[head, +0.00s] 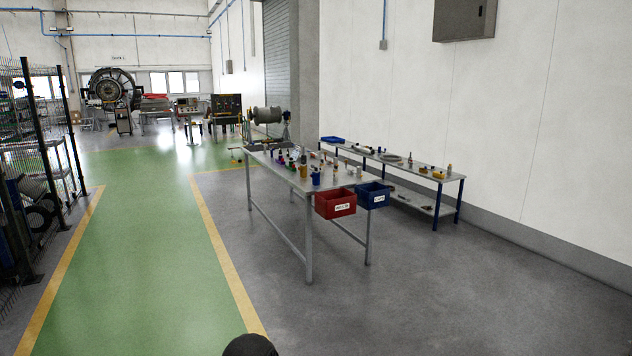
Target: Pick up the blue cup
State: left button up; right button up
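A small blue cup-like object (316,179) stands on the near part of the grey metal table (338,184), close to its front edge. It is small in the picture, so I cannot be sure of its shape. A yellow cup-like object (303,171) stands just behind it and to the left. The table is some distance ahead, slightly right of the middle. Neither of my grippers shows in the head view.
A red bin (335,204) and a blue bin (373,195) hang on the table's near right side. A lower bench (440,178) with several small items stands behind, along the wall. Black mesh fencing (45,150) is at left. The green walkway (135,240) is clear.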

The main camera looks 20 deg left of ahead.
aim_at(315, 176)
jog(key=i+j+u, duration=0.15)
jog(key=i+j, duration=0.3)
jog(key=i, duration=0.2)
jog(key=i+j+u, duration=0.15)
jog(key=i+j, duration=0.2)
jog(key=i, duration=0.25)
jog(key=i+j+u, duration=0.15)
jog(key=i, duration=0.55)
jog(key=i+j+u, duration=0.15)
jog(key=i+j, duration=0.15)
jog(key=i, duration=0.35)
jog(key=i+j+u, duration=0.15)
jog(key=i, duration=0.55)
jog(key=i+l+u, duration=0.15)
jog(key=i+l, duration=0.2)
jog(key=i+l+u, duration=0.2)
jog(key=i+l, duration=0.15)
jog(key=i+l+u, duration=0.15)
jog(key=i+l, duration=0.2)
jog(key=i+l+u, duration=0.2)
jog(key=l, duration=0.35)
jog(key=i+l+u, duration=0.15)
jog(key=i+l, duration=0.25)
jog(key=l, duration=0.15)
